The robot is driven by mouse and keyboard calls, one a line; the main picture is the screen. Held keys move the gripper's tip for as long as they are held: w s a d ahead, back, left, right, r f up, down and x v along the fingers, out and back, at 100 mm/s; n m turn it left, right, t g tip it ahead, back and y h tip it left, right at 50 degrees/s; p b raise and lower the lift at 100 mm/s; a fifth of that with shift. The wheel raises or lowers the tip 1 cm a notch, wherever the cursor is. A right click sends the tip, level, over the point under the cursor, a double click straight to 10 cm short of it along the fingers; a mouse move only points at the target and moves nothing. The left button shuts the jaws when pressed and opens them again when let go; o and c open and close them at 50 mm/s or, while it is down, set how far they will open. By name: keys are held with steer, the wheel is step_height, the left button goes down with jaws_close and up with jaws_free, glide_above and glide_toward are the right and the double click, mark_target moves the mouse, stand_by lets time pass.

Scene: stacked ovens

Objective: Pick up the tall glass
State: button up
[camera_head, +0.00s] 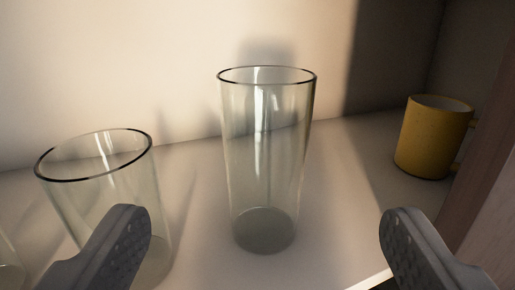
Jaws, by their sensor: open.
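The tall glass (266,160) is clear, with a dark rim, and stands upright on a pale shelf near the middle of the camera_head view. My gripper (262,226) is open, with one grey finger at the lower left and the other at the lower right. In the picture the glass lies between the two fingers, and neither appears to touch it. How far the fingertips are in front of the glass is hard to tell.
A second, wider-looking clear glass (105,205) is at the left, partly hidden by the left finger. Part of another glass (8,268) shows at the lower left edge. A yellow mug (430,140) stands at the right by a wooden panel (490,185). A pale wall (130,60) is behind.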

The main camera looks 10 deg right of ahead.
mark_target(266, 145)
steer(key=w+p, duration=0.1)
steer(key=w, duration=0.1)
steer(key=w+d+p, duration=0.1)
steer(key=w, duration=0.4)
steer(key=shift+w+d+p, duration=0.15)
steer(key=shift+d+p, duration=0.1)
steer(key=shift+p, duration=0.15)
steer(key=w+p, duration=0.1)
steer(key=w, duration=0.1)
steer(key=w+d+p, duration=0.1)
steer(key=w+p, duration=0.1)
steer(key=shift+r, duration=0.1)
steer(key=shift+w+f, duration=0.25)
steer(key=shift+w, duration=0.35)
steer(key=shift+s, duration=0.15)
steer(key=shift+c, duration=0.9)
steer(key=c, duration=1.1)
